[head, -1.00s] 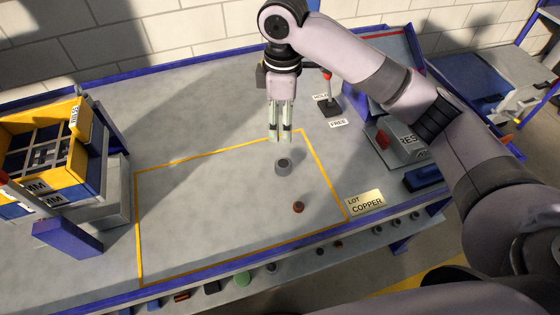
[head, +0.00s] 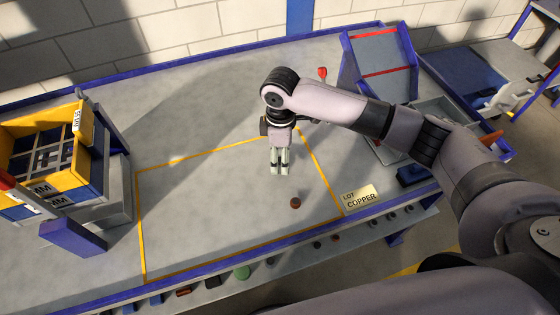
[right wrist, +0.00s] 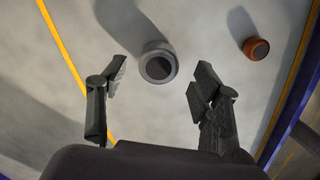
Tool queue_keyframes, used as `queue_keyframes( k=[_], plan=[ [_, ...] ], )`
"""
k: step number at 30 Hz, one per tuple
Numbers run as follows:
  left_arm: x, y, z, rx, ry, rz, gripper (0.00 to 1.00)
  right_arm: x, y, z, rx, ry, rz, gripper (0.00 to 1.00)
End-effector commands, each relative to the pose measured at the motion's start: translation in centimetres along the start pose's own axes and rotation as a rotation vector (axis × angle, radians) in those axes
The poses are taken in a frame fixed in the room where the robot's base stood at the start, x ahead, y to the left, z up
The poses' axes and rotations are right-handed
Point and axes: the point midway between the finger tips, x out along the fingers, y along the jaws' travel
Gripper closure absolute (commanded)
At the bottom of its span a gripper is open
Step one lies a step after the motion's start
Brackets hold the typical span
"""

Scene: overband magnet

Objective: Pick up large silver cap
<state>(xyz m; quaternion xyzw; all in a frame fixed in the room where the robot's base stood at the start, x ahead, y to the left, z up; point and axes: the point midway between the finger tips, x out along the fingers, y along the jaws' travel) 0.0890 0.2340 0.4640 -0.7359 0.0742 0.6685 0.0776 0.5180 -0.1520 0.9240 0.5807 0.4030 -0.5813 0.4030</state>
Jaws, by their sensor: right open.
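The large silver cap (right wrist: 158,65) is a grey round piece with a dark hollow top, and it stands on the table. In the right wrist view it lies ahead of and between the fingertips, with clear space on both sides. My right gripper (head: 280,170) is open and empty, pointing down over the cap's spot; its fingers also show in the right wrist view (right wrist: 160,80). My left gripper is not in view.
A small copper cap (head: 295,202) stands nearby, to the right in the wrist view (right wrist: 256,48). A yellow outline (head: 190,158) marks the work area, otherwise clear. A yellow sorting bin (head: 82,142) is at left. A "LOT COPPER" card (head: 361,197) lies at right.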

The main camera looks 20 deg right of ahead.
Motion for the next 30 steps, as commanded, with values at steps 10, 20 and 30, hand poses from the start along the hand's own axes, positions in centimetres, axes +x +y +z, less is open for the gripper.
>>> queue_keyframes(
  k=[10, 20, 30],
  plan=[
    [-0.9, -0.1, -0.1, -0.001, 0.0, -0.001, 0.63, 3.1, 0.1, 0.2, 0.0, 0.0, 0.001, 0.41],
    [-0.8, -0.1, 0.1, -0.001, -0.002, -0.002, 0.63, 3.1, 0.1, 0.2, 0.0, 0.0, 0.001, 0.53],
    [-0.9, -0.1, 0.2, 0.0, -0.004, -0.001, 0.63, 3.1, 0.1, 0.2, 0.0, 0.0, 0.001, 0.76]
  ],
)
